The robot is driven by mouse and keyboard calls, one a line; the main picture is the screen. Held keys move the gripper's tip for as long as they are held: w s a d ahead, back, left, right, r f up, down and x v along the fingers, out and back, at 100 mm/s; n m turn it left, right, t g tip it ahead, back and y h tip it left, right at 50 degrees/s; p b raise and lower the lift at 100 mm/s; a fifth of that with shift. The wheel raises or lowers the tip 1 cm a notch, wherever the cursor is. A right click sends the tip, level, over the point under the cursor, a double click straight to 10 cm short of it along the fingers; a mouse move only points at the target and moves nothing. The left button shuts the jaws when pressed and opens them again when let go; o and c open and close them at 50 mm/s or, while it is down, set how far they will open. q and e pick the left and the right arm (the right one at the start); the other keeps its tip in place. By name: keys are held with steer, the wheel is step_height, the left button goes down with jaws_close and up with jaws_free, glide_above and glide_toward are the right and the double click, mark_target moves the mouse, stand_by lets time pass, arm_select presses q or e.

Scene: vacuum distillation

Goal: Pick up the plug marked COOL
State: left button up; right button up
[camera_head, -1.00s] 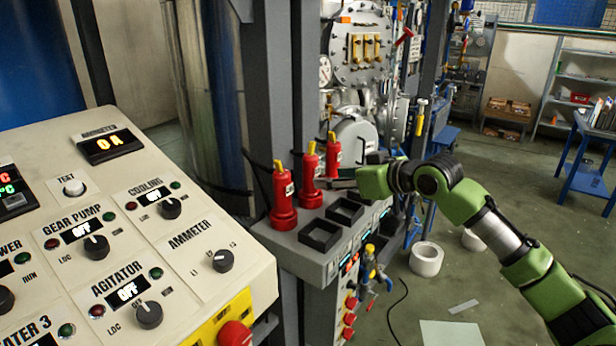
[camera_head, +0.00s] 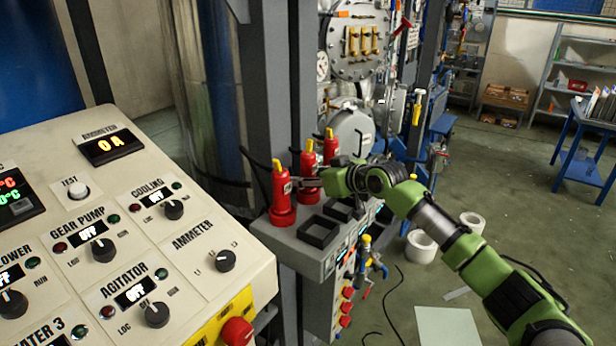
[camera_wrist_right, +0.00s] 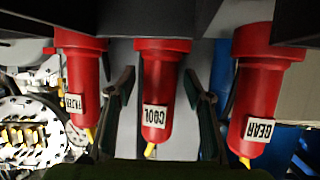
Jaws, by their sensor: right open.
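The red plug marked COOL (camera_wrist_right: 154,95) hangs upside down in the right wrist view, in the middle, with its white label and yellow tip showing. My right gripper (camera_wrist_right: 157,85) is open, with one finger on each side of this plug and a gap on both sides. In the head view the COOL plug (camera_head: 308,162) is the middle of three upright red plugs on the grey socket panel (camera_head: 284,240). My right gripper (camera_head: 308,183) reaches it from the right, and its fingers are partly hidden. My left gripper is not in view.
The plug marked GEAR (camera_wrist_right: 256,98) stands close on one side, and another red plug (camera_wrist_right: 82,90) with a hard-to-read label on the other. Empty square sockets (camera_head: 318,232) lie in front. A grey post (camera_head: 270,90) rises behind, and the control console (camera_head: 190,270) is at left.

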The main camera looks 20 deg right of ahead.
jaws_close()
steer(key=shift+r, duration=0.1)
